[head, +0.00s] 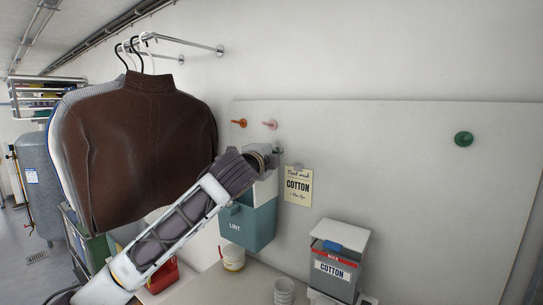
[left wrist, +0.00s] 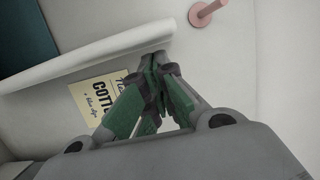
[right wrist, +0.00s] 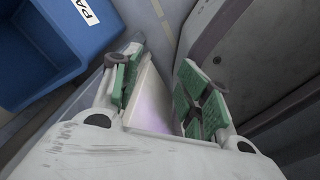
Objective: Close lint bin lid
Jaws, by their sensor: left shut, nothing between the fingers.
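The teal lint bin (head: 248,224), labelled LINT, is mounted on the wall panel in the head view. Its white lid (head: 266,190) stands raised above the bin, partly hidden by my left forearm. My left gripper (head: 277,157) is at the lid's upper right corner, near the wall. In the left wrist view the lid (left wrist: 85,60) shows as a pale slab, with the teal bin (left wrist: 22,42) beyond it. The shut, empty left fingertips (left wrist: 160,65) are at the lid's edge; contact is unclear. My right gripper (right wrist: 162,88) is open, away from the bin.
A COTTON note (head: 298,186) hangs right of the lid. Pegs (head: 270,125) are above. A cotton box (head: 335,262), stacked cups (head: 284,291) and a white tub (head: 233,257) are below. A brown jacket (head: 150,140) hangs left. A blue container (right wrist: 55,45) is near my right gripper.

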